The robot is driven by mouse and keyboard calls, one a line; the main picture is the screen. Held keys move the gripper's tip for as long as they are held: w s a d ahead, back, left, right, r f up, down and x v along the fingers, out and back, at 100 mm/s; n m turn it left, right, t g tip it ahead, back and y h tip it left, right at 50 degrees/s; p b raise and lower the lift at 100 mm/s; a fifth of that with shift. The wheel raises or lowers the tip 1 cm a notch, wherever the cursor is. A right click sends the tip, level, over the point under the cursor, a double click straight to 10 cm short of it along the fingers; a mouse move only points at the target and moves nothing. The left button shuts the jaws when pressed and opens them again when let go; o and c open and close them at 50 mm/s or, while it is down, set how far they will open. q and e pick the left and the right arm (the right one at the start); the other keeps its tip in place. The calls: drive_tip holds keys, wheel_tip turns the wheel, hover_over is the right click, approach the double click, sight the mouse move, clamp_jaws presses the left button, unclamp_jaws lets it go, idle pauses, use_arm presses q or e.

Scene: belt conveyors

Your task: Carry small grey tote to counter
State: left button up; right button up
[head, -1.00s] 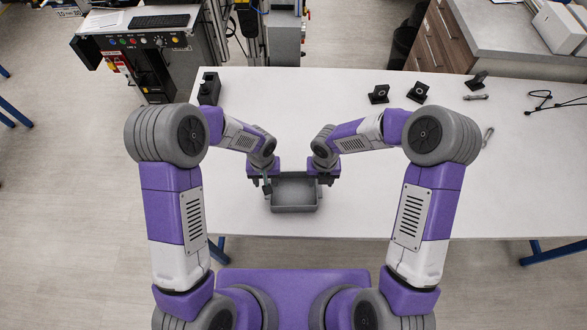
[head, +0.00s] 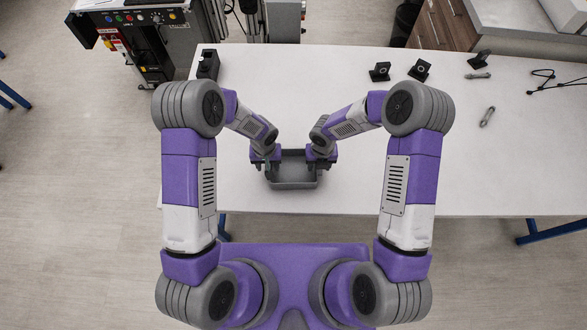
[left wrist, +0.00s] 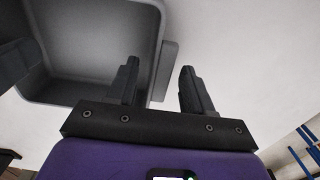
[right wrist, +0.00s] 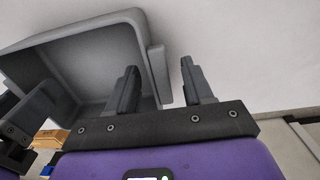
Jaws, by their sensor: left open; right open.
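The small grey tote (head: 293,184) is an open, rectangular bin at the front edge area of the white table, between my two grippers. It looks empty where its inside shows. My left gripper (head: 268,162) is at its left end and my right gripper (head: 319,158) at its right end. In the left wrist view, a flat tab on the tote (left wrist: 170,68) lies between the open fingers (left wrist: 160,84). In the right wrist view, the tab on the tote (right wrist: 160,74) also lies between the open fingers (right wrist: 160,84). Whether any finger touches is unclear.
The white table (head: 450,180) is mostly clear. Several small black parts, including a black bracket (head: 420,69), and a cable (head: 550,85) lie at its back right. A black block (head: 208,64) stands at its back left. A wooden drawer cabinet (head: 440,27) stands behind.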

use_arm(q)
drive_tip(key=shift+f, duration=0.45)
use_arm(e)
drive_tip(key=shift+f, duration=0.4)
use_arm(q)
clamp_jaws()
use_arm(e)
clamp_jaws()
